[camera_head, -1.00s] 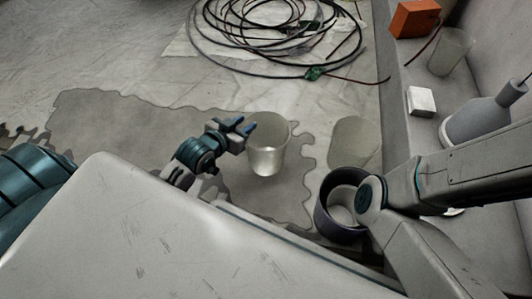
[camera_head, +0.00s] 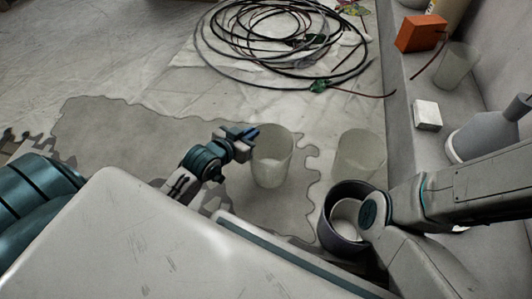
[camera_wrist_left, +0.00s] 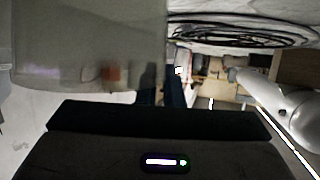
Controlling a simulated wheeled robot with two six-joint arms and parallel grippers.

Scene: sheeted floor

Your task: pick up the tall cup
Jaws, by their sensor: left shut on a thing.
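A tall translucent cup (camera_head: 272,162) stands upright in the head view, over the grey puzzle-edged mat. My left gripper (camera_head: 247,136) is shut on the cup's wall near the rim, on its left side. In the left wrist view, the pale cup wall (camera_wrist_left: 85,45) fills the upper left, against the dark fingers (camera_wrist_left: 165,90). I cannot tell whether its base touches the mat. My right arm comes in from the right, but its gripper is out of view.
A second translucent cup (camera_head: 359,156) stands just to the right, beside a dark round pot (camera_head: 331,225). A cable coil (camera_head: 285,45) lies at the back. An orange box (camera_head: 420,33), a white block (camera_head: 426,115), another cup (camera_head: 456,66) and a grey bottle (camera_head: 490,130) stand on the right ledge.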

